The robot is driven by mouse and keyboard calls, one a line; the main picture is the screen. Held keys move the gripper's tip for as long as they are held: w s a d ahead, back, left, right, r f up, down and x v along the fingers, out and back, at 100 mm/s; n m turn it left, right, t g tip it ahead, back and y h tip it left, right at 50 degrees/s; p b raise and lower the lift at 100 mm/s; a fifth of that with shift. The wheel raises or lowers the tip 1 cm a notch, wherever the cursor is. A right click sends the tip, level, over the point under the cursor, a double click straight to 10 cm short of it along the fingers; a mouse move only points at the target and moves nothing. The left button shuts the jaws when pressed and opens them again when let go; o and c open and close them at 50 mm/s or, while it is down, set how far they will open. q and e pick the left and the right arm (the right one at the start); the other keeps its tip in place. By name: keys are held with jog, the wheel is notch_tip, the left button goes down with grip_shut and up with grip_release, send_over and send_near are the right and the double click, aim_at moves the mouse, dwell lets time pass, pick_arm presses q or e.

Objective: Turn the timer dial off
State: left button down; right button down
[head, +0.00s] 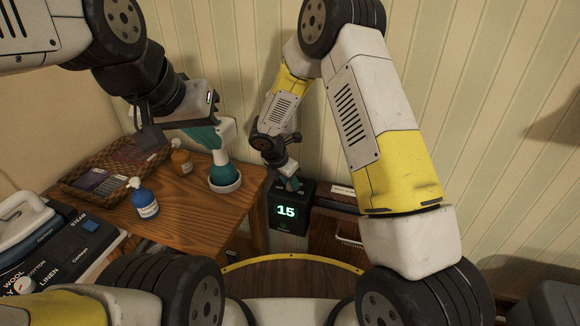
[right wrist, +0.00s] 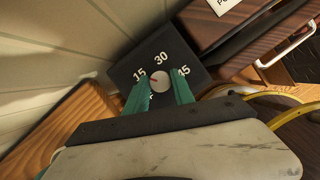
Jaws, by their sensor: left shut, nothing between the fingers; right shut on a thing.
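The timer (head: 280,228) is a dark box with a lit green "15" on its front. Its top face (right wrist: 127,62) shows in the right wrist view, marked 15, 30 and 45 around a round pale dial (right wrist: 160,83). A red mark on the dial points left, toward the 15. My right gripper (head: 292,184) is at the timer's top, shut on the dial with one teal finger (right wrist: 137,98) on each side. The dial is hidden in the head view. My left gripper (head: 207,137) is shut and empty above the wooden table.
A dark wooden drawer box (head: 335,225) stands right beside the timer. A striped wall is close behind.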

jog(key=n+y, duration=0.1)
jog(key=n, duration=0.2)
jog(key=shift+s, duration=0.1)
jog(key=n+y, duration=0.1)
jog(key=n, duration=0.1)
jog(key=n+t, duration=0.1)
jog(key=n, duration=0.1)
jog(key=shift+d+y, duration=0.15)
jog(key=shift+y, duration=0.25)
jog(key=n+y, duration=0.1)
jog(key=n, duration=0.2)
jog(key=n+y, duration=0.1)
jog(key=n, duration=0.2)
jog(key=shift+d+n, duration=0.1)
jog(key=shift+n, duration=0.3)
jog(key=c, duration=1.1)
grip_release()
jog(key=shift+r, duration=0.1)
